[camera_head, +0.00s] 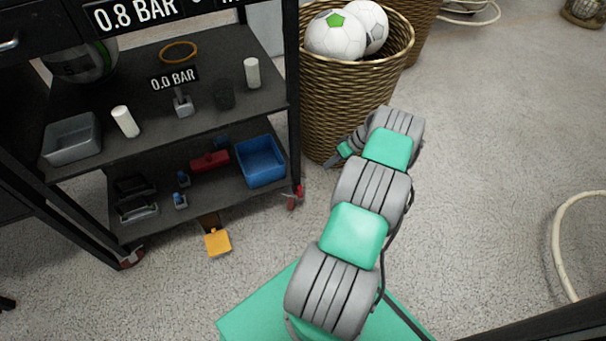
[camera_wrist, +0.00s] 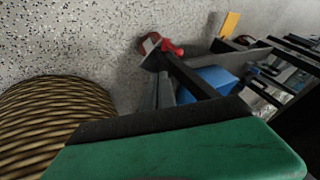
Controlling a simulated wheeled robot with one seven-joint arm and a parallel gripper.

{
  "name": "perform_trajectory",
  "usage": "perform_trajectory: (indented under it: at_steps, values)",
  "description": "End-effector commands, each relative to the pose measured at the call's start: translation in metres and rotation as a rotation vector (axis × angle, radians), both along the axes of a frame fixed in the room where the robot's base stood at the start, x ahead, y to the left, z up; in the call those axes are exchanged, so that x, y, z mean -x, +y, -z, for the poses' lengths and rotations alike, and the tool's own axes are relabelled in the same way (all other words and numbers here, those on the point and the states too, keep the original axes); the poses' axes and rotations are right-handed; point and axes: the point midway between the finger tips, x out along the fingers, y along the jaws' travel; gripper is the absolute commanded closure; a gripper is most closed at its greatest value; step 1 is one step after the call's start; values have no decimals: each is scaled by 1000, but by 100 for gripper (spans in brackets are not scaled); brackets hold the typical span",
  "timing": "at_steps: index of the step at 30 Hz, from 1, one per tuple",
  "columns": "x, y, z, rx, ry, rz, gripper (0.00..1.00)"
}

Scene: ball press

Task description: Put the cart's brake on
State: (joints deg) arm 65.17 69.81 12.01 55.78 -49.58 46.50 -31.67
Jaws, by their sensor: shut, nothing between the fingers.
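The dark cart (camera_head: 215,140) stands at the left, with an upper and a lower shelf. A yellow pedal (camera_head: 217,241) sticks out low at its front, just above the floor; it also shows at the top of the wrist view (camera_wrist: 229,25). I cannot tell whether it is up or pressed down. A red caster part (camera_head: 295,197) is at the cart's right front corner, also in the wrist view (camera_wrist: 165,44). My gripper (camera_head: 333,161) is shut and empty, right of that corner and apart from the pedal. Its green and black body fills the bottom of the wrist view.
A wicker basket (camera_head: 335,105) with footballs stands close behind my gripper, right of the cart. The lower shelf holds a blue bin (camera_head: 260,161) and a red item (camera_head: 209,161). A pale hose (camera_head: 562,240) lies at the right. The floor before the pedal is clear.

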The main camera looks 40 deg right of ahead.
Motion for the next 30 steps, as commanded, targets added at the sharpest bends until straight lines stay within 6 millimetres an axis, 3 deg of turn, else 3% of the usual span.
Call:
perform_trajectory:
  at_steps: [3, 14, 20, 30]
  values:
    - [18, -10, 19, -12, -33, 12, 100]
    - [26, -17, 23, -14, -37, 29, 100]
    - [15, -5, 45, -16, -35, 26, 100]
    - [-16, 28, 105, -15, -34, 23, 100]
